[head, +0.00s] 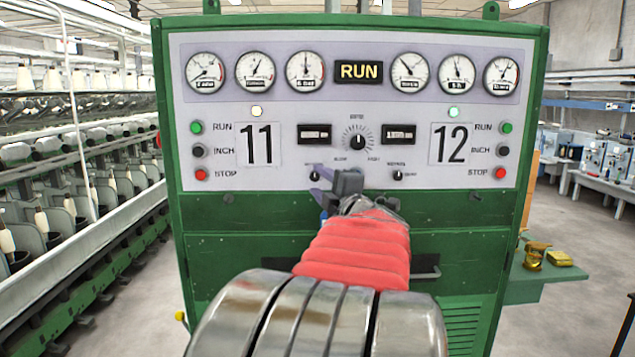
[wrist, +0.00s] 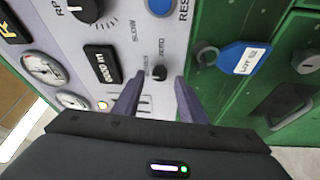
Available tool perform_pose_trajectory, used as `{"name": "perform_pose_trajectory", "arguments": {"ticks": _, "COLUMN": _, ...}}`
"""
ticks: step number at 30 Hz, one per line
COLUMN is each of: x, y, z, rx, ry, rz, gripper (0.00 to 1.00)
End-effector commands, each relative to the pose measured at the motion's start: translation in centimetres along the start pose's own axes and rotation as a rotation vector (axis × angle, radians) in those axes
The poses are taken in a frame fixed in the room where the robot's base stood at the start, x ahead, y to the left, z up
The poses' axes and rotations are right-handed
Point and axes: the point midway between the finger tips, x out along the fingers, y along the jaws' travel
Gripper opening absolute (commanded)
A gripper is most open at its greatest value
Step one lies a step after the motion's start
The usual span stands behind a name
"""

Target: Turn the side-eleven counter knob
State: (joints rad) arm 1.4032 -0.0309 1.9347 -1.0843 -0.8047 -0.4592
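The control panel (head: 420,165) stands ahead, with a large 11 plate (head: 260,145) on its left and a 12 plate on its right. The small black side-eleven counter knob (head: 314,176) is low on the panel, right of the 11 plate, partly covered by my gripper (head: 321,184). In the wrist view the knob (wrist: 160,73) shows between the tips of my gripper's two purple fingers (wrist: 159,80). The fingers are apart, with a gap on either side of the knob. I cannot tell whether the tips reach past its face.
The twin counter knob (head: 397,176) sits to the right. The large speed dial (head: 358,142) is above. In the wrist view a blue tag (wrist: 243,58) hangs on the green front near a handle (wrist: 290,112). Spinning frames line the left; a side shelf (head: 540,270) is at right.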

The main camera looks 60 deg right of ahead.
Motion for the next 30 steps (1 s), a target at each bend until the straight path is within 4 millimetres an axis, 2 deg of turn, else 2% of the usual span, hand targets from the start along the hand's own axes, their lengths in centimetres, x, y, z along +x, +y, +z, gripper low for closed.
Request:
{"name": "perform_pose_trajectory", "arguments": {"ticks": 18, "x": -10.1, "y": -0.1, "z": 0.1, "rx": -0.001, "ry": -0.003, "rz": -0.001, "gripper": 0.38}}
{"name": "perform_pose_trajectory", "arguments": {"ticks": 24, "x": -11.6, "y": -0.2, "z": 0.0, "rx": 0.0, "ry": 0.0, "rz": -0.001, "gripper": 0.38}}
{"name": "perform_pose_trajectory", "arguments": {"ticks": 30, "x": -11.8, "y": -0.2, "z": -0.1, "rx": 0.0, "ry": 0.001, "rz": -0.001, "gripper": 0.38}}
